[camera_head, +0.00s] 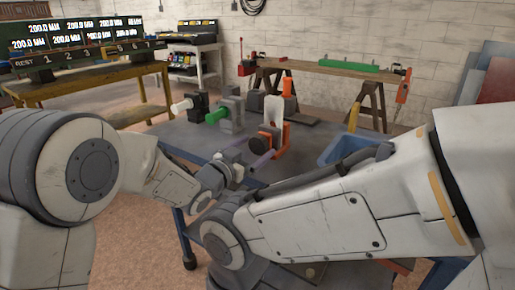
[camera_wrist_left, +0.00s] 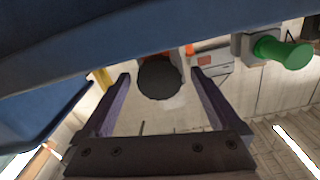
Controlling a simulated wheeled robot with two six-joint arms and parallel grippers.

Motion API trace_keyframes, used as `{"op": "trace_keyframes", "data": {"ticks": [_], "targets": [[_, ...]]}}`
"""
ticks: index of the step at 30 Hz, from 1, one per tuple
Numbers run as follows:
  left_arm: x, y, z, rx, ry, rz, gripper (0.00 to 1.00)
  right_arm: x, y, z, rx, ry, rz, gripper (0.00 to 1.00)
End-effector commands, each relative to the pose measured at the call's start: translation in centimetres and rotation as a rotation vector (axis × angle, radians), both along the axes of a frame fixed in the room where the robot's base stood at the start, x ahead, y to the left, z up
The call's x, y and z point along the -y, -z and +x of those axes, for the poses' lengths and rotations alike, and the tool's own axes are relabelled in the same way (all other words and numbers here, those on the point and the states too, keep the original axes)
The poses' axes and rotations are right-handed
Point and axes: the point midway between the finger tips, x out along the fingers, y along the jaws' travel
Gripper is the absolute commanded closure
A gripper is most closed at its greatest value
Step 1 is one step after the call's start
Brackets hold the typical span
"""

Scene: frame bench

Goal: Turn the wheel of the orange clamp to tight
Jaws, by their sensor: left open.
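The orange clamp (camera_head: 279,134) stands on the grey-blue bench, with a pale upright piece at its back. Its dark round wheel (camera_head: 259,147) faces my left arm. My left gripper (camera_head: 250,160) has purple-lined fingers and is at the wheel. In the left wrist view, the open left gripper (camera_wrist_left: 160,82) has the dark wheel (camera_wrist_left: 160,79) between its fingertips, with a gap on each side. A bit of the orange clamp body (camera_wrist_left: 187,50) shows behind the wheel. My right arm crosses the front of the head view; its gripper does not show.
A clamp with a green handle (camera_head: 217,116) and one with a white handle (camera_head: 182,106) stand left of the orange clamp. The green handle also shows in the wrist view (camera_wrist_left: 285,52). A blue bin (camera_head: 345,146) is at the right. A wooden workbench (camera_head: 330,70) stands behind.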

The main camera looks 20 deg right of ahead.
Motion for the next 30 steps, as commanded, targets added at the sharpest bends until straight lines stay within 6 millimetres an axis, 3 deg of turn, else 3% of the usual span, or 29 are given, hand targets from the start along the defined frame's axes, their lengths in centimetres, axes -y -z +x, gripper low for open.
{"op": "trace_keyframes", "data": {"ticks": [13, 18, 20, 30], "targets": [[0.96, 0.00, 0.71, -0.001, 0.000, 0.001, 0.03, 0.01, 0.09, 0.00, 0.000, 0.000, 0.000, 0.53], [0.94, -0.01, 0.71, 0.000, 0.000, 0.000, 0.68, 0.01, 0.09, 0.00, 0.000, 0.000, 0.000, 0.53], [0.94, -0.02, 0.71, 0.000, 0.000, 0.000, 0.90, 0.01, 0.09, 0.00, 0.000, 0.000, 0.000, 0.53], [0.92, 0.09, 0.70, 0.042, 0.000, 0.029, 0.89, 0.00, 0.77, 0.00, 0.000, 0.000, 0.000, 0.53]]}}
